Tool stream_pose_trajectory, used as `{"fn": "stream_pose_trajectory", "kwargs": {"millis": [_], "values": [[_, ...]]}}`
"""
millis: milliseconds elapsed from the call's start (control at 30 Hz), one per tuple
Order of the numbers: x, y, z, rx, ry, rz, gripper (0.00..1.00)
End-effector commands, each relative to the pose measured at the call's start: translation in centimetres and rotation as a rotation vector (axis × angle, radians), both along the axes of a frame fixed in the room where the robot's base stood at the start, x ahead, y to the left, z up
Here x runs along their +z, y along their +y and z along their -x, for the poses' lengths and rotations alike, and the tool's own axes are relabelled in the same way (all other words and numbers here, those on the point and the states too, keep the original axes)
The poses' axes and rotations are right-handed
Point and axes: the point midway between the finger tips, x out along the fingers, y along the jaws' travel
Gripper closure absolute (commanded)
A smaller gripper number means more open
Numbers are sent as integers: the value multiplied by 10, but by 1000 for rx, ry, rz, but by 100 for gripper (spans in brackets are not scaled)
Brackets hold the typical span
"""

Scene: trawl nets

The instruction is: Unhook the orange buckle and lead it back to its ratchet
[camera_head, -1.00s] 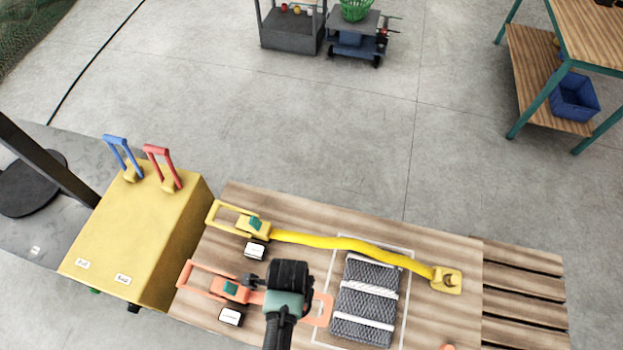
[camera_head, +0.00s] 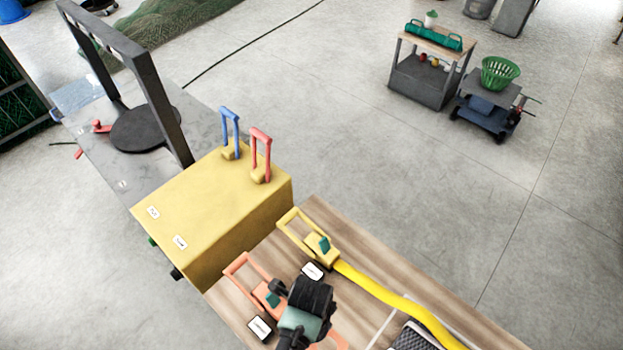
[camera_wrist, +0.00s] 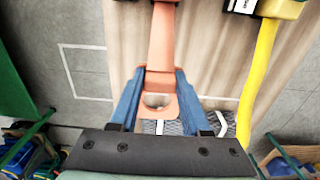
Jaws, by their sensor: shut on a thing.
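The orange ratchet (camera_head: 266,298) lies on the wooden board beside my gripper, its loop handle pointing up and left. My gripper (camera_wrist: 158,100) is shut on the orange buckle (camera_wrist: 160,111), a flat end with a round hole between the two blue fingers. A short orange strap (camera_wrist: 163,48) runs up from the buckle in the wrist view. In the head view my gripper (camera_head: 308,310) hides most of the buckle, and a bit of orange shows beyond it.
The yellow ratchet (camera_head: 320,248) and its yellow strap (camera_head: 392,298) run alongside on the board (camera_head: 375,245). A grey net bundle (camera_head: 412,338) shows at the bottom edge. A yellow box (camera_head: 205,215) with blue and red levers stands left of the board.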

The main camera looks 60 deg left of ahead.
Motion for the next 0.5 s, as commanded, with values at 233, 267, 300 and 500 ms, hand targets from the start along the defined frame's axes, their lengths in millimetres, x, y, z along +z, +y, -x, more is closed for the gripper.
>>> {"fn": "stream_pose_trajectory", "kwargs": {"millis": [233,267,300,500], "values": [[-38,0,0,0,-1,0,100],[-42,0,0,0,-1,0,100],[-47,0,0,0,-1,0,100],[-72,0,0,0,-1,0,100]]}}
